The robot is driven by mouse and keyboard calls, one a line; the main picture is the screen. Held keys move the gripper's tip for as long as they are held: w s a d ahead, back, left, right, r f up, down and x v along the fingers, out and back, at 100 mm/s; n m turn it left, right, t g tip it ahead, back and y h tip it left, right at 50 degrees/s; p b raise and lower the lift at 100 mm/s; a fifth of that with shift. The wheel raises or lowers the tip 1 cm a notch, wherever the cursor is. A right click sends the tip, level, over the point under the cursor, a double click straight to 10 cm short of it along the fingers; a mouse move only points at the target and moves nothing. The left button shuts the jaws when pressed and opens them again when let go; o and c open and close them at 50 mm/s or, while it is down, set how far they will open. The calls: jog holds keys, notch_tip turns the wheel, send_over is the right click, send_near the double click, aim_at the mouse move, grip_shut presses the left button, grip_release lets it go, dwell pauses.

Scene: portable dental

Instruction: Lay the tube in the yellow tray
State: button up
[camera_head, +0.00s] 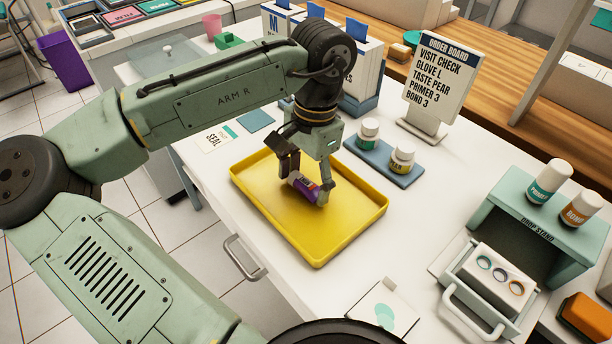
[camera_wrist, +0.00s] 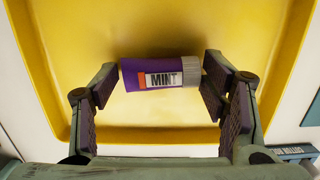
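The purple tube (camera_head: 303,187) labelled MINT, with an orange band and a grey cap, is within the yellow tray (camera_head: 252,195). In the wrist view the tube (camera_wrist: 160,75) lies crosswise, its label up, over the yellow tray floor (camera_wrist: 160,25). My gripper (camera_head: 306,180) is low inside the tray, pointing down. In the wrist view its fingers (camera_wrist: 158,90) are spread wide, one near each end of the tube. A small gap shows at the purple end; the right finger overlaps the cap's edge. Whether it touches the cap is unclear.
Two white bottles stand on a blue pad (camera_head: 383,166) right of the tray. An order board (camera_head: 440,80) stands behind. A green drop stand (camera_head: 540,220) with two bottles is at right. A seal card (camera_head: 215,138) lies left of the tray.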

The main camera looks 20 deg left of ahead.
jog(key=o, duration=0.3)
jog(key=shift+r, duration=0.1)
notch_tip(320, 180, up, 12)
jog(key=w, duration=0.1)
jog(key=shift+d, duration=0.4)
dwell(0.6)
